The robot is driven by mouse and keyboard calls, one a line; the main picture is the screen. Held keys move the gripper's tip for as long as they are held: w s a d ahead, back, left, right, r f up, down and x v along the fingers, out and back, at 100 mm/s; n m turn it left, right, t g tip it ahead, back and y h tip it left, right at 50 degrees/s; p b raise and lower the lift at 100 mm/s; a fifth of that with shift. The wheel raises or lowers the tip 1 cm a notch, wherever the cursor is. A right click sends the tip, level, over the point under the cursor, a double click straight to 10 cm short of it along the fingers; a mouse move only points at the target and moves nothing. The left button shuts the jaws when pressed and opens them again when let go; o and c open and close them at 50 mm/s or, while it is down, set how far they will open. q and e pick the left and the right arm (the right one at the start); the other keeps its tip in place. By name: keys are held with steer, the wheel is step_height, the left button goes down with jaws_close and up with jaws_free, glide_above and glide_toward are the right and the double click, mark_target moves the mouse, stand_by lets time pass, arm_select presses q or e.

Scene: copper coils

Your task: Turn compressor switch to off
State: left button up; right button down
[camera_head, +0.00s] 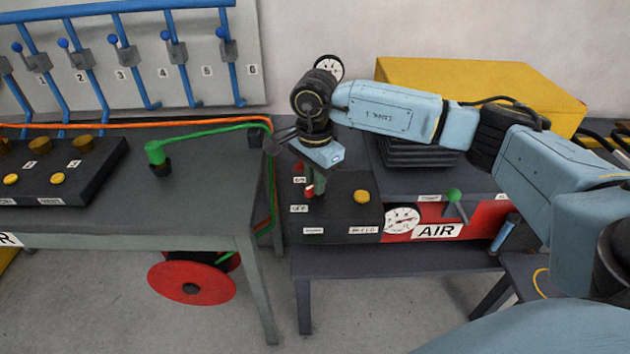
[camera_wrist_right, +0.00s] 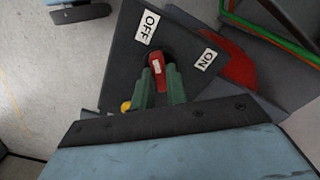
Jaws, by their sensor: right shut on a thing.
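The compressor switch is a red knob (camera_head: 309,191) on the dark panel (camera_head: 342,215), and it shows in the right wrist view as a red handle with a white stripe (camera_wrist_right: 156,70). The OFF label (camera_wrist_right: 147,25) lies above it in that view, and the ON label (camera_wrist_right: 206,60) lies to its right. The handle's upper end points roughly towards OFF. My right gripper (camera_head: 312,188) reaches down onto the switch; its green fingers (camera_wrist_right: 161,86) are shut on the handle, one on each side. My left gripper is out of view.
A yellow button (camera_head: 361,196) and a gauge (camera_head: 402,220) with an AIR sign (camera_head: 437,231) sit right of the switch. A green lever (camera_head: 454,195) stands further right. Orange and green hoses (camera_head: 268,185) run down at the left. A yellow box (camera_head: 480,88) is behind my arm.

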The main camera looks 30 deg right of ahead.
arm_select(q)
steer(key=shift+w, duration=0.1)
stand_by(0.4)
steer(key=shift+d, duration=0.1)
arm_select(e)
steer(key=c, duration=1.4)
jaws_free()
